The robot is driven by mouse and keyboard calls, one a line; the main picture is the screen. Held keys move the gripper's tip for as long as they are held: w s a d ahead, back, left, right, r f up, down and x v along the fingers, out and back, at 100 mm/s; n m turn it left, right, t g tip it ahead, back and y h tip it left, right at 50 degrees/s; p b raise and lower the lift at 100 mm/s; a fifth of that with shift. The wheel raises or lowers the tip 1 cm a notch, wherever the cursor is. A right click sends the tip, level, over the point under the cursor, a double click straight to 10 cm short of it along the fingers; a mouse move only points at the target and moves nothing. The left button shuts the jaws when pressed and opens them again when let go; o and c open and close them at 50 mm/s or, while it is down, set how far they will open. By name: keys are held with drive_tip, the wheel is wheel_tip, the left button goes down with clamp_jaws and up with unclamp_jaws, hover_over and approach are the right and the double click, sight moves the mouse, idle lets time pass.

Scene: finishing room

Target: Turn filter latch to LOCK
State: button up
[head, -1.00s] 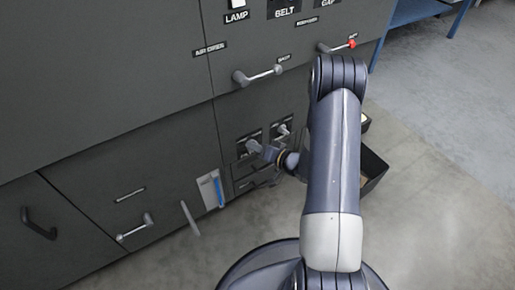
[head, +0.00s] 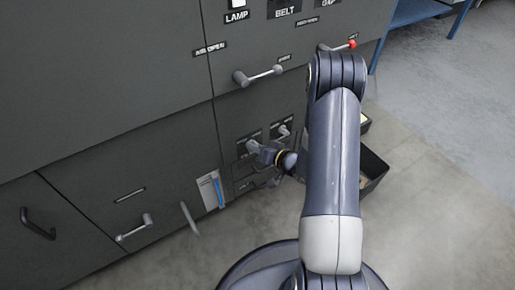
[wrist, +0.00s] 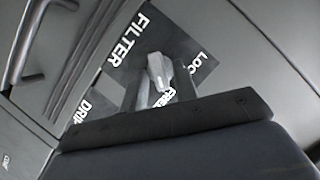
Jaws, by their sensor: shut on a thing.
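The filter latch (wrist: 158,72) is a small pale grey knob on a dark plate in the wrist view. The words FILTER (wrist: 129,33), LOCK (wrist: 202,70) and FREE (wrist: 163,98) are printed around it. FREE is partly covered by my gripper. My gripper (wrist: 158,80) is shut on the latch, a finger on each side. I cannot tell clearly which word the latch points to. In the head view my gripper (head: 259,150) is at the low cabinet panel, and the latch there is small and mostly hidden.
A DRIP label (wrist: 82,112) and a dark bar handle (wrist: 28,50) are left of the latch in the wrist view. A second small lever (head: 284,131) is right of my gripper. A larger lever (head: 258,75) is above. A black open bin (head: 372,172) stands on the floor at right.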

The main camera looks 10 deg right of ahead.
drive_tip(key=n+h+b, duration=0.2)
drive_tip(key=n, duration=0.1)
drive_tip(key=shift+s+a+f, duration=0.1)
drive_tip(key=shift+a, duration=0.15)
drive_tip(key=shift+s+a+n+t+h+b, duration=0.2)
drive_tip(key=shift+n+t+h, duration=0.25)
drive_tip(key=shift+n+h, duration=0.65)
drive_tip(key=shift+w+a+n+t+h+b, duration=0.15)
drive_tip(key=shift+n+t+h+b, duration=0.35)
drive_tip(key=shift+n, duration=1)
drive_tip(key=shift+s+a+n+t+h+b, duration=0.1)
drive_tip(key=shift+n+t+h, duration=0.25)
drive_tip(key=shift+n+h, duration=0.75)
drive_tip(key=shift+n, duration=0.4)
drive_tip(key=shift+c, duration=0.4)
drive_tip(key=o, duration=0.7)
drive_tip(key=p+v, duration=0.2)
drive_tip(key=v, duration=0.8)
drive_tip(key=shift+s, duration=0.35)
